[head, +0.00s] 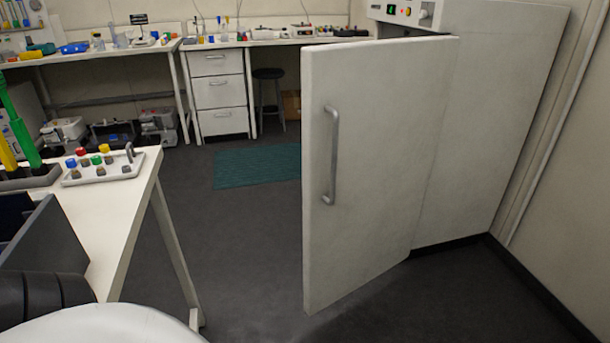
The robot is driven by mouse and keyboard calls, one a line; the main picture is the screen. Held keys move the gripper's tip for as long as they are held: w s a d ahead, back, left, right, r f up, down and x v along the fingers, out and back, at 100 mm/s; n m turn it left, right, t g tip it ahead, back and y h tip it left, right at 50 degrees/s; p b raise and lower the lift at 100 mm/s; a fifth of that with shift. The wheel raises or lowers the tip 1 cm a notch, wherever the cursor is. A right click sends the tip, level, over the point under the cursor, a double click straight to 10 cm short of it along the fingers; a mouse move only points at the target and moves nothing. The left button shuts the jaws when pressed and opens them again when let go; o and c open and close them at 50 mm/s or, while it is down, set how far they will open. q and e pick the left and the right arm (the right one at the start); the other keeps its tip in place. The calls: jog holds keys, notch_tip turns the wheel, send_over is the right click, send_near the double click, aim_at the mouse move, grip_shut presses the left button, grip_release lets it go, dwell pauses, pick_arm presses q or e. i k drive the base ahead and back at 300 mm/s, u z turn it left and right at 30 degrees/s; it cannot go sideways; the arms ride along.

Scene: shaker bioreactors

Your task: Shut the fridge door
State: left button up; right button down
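The white fridge door (382,150) stands open, swung out from the fridge (495,140) into the floor space in the middle right of the head view. I see its outer face, with a grey vertical bar handle (332,155) near its left free edge. The door's right edge is by the fridge body, whose plain white side shows to the right. The control panel (405,10) is at the fridge's top. The fridge's inside is hidden behind the door. Neither of my grippers is in view, and nothing of mine touches the door or handle.
A white table (125,190) on the left holds a rack (100,172) with coloured caps. Dark floor (235,250) lies clear between table and door. Beyond are a teal mat (257,166), a stool (268,90), drawers (218,90) and benches. A wall (565,190) closes the right.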

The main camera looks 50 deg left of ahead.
aim_at(372, 112)
jog(key=u, duration=1)
jog(key=i, duration=0.85)
jog(key=u, duration=0.95)
